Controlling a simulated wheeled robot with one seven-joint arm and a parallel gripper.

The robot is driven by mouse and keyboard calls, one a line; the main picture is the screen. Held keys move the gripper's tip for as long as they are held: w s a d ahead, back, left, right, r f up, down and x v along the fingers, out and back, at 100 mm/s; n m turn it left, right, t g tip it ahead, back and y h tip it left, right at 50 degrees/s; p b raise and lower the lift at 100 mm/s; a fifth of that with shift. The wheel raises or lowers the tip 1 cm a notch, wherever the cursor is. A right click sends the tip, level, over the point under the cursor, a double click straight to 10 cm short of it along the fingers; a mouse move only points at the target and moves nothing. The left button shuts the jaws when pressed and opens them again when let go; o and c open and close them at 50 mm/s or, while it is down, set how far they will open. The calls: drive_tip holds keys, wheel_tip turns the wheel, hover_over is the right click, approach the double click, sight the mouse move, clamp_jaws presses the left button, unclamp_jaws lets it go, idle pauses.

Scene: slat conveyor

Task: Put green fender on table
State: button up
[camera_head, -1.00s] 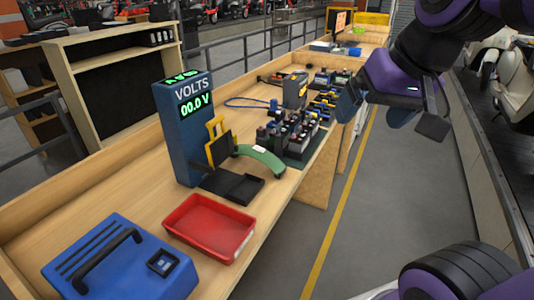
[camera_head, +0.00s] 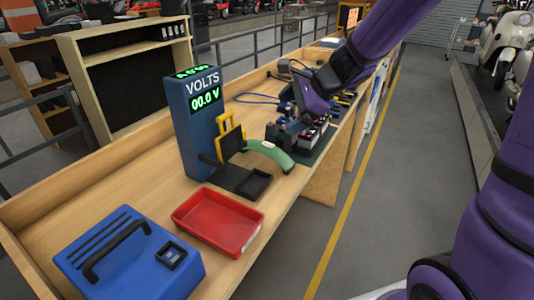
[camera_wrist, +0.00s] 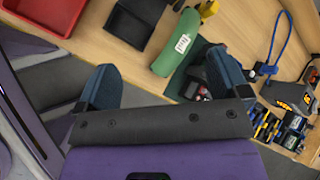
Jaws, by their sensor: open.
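The green fender (camera_head: 270,153), a curved piece with a white label, lies on the wooden bench between the black tray of the voltmeter and the battery rack. In the wrist view the fender (camera_wrist: 178,50) shows beyond my fingers, between them in the picture. My gripper (camera_wrist: 162,80) is open, its two blue fingers apart with nothing between them. In the head view my arm reaches over the bench from the right, above the batteries and near the fender's right end. My fingertips are mostly hidden there.
The blue voltmeter (camera_head: 193,125) with a yellow clamp stands left of the fender. A red tray (camera_head: 219,221) and a blue case (camera_head: 128,255) occupy the near bench. The battery rack (camera_head: 312,143) is beside the fender. An open aisle runs along the bench's right edge.

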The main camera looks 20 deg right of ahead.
sight(268, 146)
drive_tip(key=w+f+m, duration=0.2)
drive_tip(key=f+m, duration=0.1)
drive_tip(key=w+d+f+m, duration=0.1)
drive_tip(key=w+f+m, duration=0.2)
drive_tip(key=f, duration=0.1)
drive_tip(key=w+d+f+m+t, duration=0.1)
drive_tip(key=w+f+m, duration=0.2)
drive_tip(key=f, duration=0.1)
drive_tip(key=shift+w+f+h, duration=0.15)
drive_tip(key=shift+f+h, duration=0.1)
drive_tip(key=shift+h, duration=0.05)
drive_tip(key=shift+d+x, duration=0.15)
drive_tip(key=shift+x, duration=2.55)
drive_tip(key=shift+d+x, duration=0.2)
drive_tip(key=shift+x, duration=2.55)
drive_tip(key=shift+w+f, duration=0.1)
drive_tip(key=shift+f, duration=0.05)
drive_tip(key=c, duration=1.3)
